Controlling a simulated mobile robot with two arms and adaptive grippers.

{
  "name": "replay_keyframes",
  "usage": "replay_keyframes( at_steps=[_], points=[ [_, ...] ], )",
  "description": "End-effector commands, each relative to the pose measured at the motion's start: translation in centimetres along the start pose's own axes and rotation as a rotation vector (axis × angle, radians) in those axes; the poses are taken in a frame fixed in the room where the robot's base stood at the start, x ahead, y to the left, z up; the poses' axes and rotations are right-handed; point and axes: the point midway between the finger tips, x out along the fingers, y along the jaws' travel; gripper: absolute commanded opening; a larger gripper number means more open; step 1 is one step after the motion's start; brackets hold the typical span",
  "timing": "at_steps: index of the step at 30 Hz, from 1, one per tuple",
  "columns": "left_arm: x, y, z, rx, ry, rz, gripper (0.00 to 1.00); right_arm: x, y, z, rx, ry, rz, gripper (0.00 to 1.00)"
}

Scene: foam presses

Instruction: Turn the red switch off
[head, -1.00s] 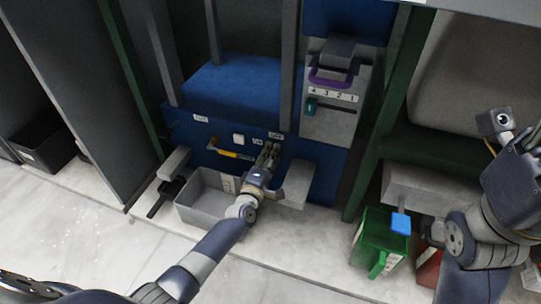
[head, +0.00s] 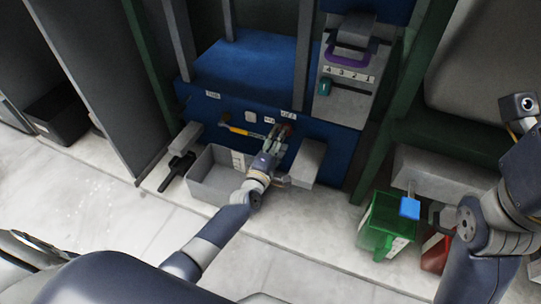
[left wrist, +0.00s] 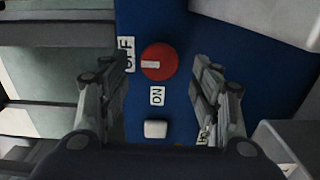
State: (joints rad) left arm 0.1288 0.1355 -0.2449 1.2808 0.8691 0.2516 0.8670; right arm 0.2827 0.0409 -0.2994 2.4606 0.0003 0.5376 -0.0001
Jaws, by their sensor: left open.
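The red switch (left wrist: 160,60) is a round knob on the blue panel in the left wrist view. Its white mark (left wrist: 150,64) lies on the knob's left side, pointing toward the OFF label (left wrist: 129,53). The ON label (left wrist: 157,95) is below the knob. My left gripper (left wrist: 180,78) is open, with one finger on each side of the knob; I see gaps between fingers and knob. In the head view my left gripper (head: 279,138) is at the panel and partly hides the red switch (head: 289,127). My right gripper is outside the view.
A white button (left wrist: 155,129) is below the ON label. A yellow-handled lever (head: 240,130) is left of the switch. A grey bin (head: 217,180) stands below the panel, and a grey block (head: 308,161) juts out at right. A green bin (head: 384,222) stands further right.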

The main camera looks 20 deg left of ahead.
Motion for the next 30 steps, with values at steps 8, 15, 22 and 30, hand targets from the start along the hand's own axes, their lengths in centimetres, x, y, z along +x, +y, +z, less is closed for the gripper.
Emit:
replay_keyframes(
  at_steps=[8,15,22,30],
  points=[
    [-5.5,-0.1,0.1,0.000,0.000,-0.002,0.58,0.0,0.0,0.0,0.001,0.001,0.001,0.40],
    [-8.5,-0.1,0.0,0.001,0.000,-0.001,0.58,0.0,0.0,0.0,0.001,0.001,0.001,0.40],
    [-9.3,0.0,0.0,0.001,0.000,0.000,0.58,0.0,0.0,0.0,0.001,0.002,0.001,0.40],
    [-9.2,0.0,0.0,0.001,0.000,0.000,0.58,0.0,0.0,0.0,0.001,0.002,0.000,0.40]
  ],
)
